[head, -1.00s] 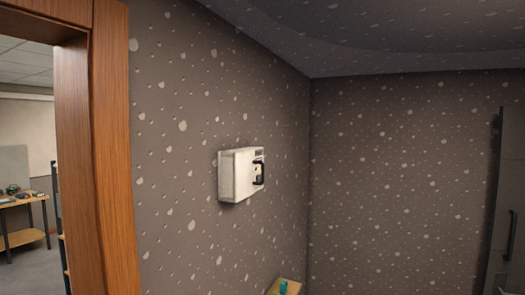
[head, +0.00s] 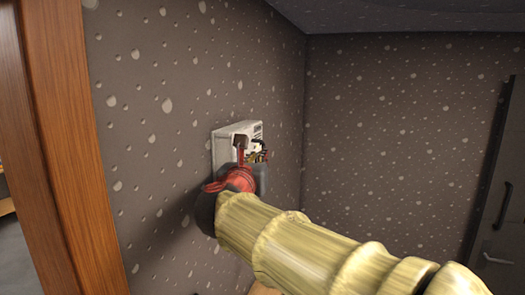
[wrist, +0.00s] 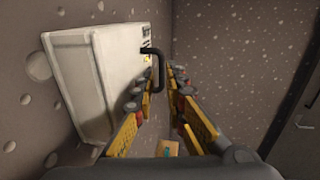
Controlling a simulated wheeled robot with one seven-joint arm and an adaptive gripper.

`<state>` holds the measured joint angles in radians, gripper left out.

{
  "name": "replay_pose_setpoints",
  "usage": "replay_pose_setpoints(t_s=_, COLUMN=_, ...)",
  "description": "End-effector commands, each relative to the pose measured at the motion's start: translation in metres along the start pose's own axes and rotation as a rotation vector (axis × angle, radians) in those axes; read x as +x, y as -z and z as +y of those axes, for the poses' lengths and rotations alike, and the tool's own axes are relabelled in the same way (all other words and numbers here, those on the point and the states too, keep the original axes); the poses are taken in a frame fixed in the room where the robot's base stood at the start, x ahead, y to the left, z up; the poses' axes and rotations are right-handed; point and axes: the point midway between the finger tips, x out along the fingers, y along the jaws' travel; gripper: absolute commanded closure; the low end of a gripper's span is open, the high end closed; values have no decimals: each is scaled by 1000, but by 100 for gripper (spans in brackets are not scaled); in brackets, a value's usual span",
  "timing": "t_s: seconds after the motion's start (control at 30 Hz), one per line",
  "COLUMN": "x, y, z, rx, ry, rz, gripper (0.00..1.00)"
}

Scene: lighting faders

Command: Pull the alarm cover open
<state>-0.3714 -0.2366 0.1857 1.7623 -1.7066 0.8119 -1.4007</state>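The alarm cover is a white box (head: 226,145) fixed to the left wall. It also shows at the left of the wrist view (wrist: 90,75), apparently closed. Its black bar handle (wrist: 157,70) stands out from the front face. My gripper (wrist: 160,80) is open, with one yellow finger on each side of the handle as seen from the wrist; I cannot tell whether either finger touches it. In the head view my gripper (head: 252,154) is in front of the box and hides its lower front and the handle.
A wooden door frame (head: 65,150) stands at the left. A dark door with a handle (head: 497,200) is at the right. A small wooden surface with a teal item (wrist: 168,149) shows low down between the fingers. The back wall (head: 390,130) is bare.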

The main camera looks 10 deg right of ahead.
Motion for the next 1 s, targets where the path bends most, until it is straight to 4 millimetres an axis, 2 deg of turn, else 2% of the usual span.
replay_pose_setpoints(t_s=0.3, x=48, y=0, z=-1, rx=1, ry=3, rz=2, gripper=87)
replay_pose_setpoints(t_s=0.5, x=67, y=0, z=-1, rx=3, ry=2, rz=1, gripper=87)
replay_pose_setpoints(t_s=0.83, x=72, y=0, z=-1, rx=4, ry=1, rz=0, gripper=87)
replay_pose_setpoints(t_s=1.0, x=72, y=0, z=-1, rx=4, ry=1, rz=1, gripper=96)
